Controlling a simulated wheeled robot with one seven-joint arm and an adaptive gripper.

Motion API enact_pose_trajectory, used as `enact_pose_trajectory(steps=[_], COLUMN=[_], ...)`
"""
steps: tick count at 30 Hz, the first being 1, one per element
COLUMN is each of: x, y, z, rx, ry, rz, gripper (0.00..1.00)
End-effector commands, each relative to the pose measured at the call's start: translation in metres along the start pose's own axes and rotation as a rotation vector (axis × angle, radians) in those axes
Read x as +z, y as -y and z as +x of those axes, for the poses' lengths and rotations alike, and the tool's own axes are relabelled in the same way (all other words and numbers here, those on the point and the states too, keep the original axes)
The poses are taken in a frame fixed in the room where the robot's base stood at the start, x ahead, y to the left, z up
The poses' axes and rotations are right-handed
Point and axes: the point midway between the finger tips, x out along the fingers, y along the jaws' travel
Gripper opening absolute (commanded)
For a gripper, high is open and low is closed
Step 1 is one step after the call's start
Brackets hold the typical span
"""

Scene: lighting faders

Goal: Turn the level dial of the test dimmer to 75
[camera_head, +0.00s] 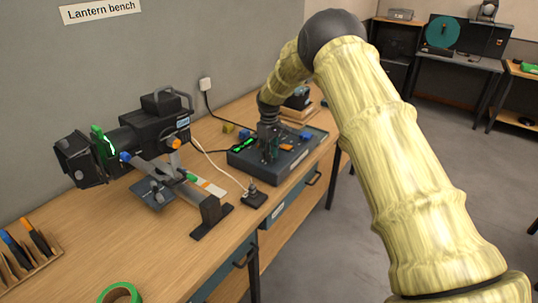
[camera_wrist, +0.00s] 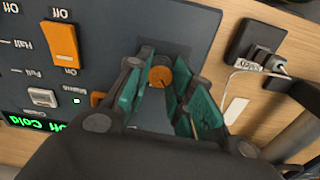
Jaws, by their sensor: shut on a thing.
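The test dimmer is a dark blue-grey box (camera_head: 243,160) on the bench in the head view. Its panel (camera_wrist: 105,28) fills the upper left of the wrist view. A round orange dial (camera_wrist: 160,77) with a dark pointer mark sits between the teal fingers of my gripper (camera_wrist: 161,70). My gripper is shut on this dial; in the head view my gripper (camera_head: 269,150) reaches down onto the box. The dial's scale and number are hidden by the fingers. A green lit display (camera_wrist: 38,124) reads upside down, partly cut off.
On the panel are an orange rocker switch (camera_wrist: 60,45) and a pale slider cap (camera_wrist: 42,97). A black socket block (camera_head: 254,197) with a white cable lies beside the box. A stage lantern (camera_head: 150,130) stands to the left on the bench.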

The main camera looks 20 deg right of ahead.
Motion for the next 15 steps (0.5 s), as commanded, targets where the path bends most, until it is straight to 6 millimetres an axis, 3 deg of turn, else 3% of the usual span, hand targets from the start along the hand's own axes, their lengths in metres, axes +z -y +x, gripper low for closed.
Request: enact_pose_trajectory(steps=[1,15], x=[0.0043,0.0045], y=[0.0036,0.0034], z=[0.0098,0.009], rx=[-0.008,-0.005], ry=[0.014,0.015], rz=[0.041,0.488], gripper=[0.0,0.0])
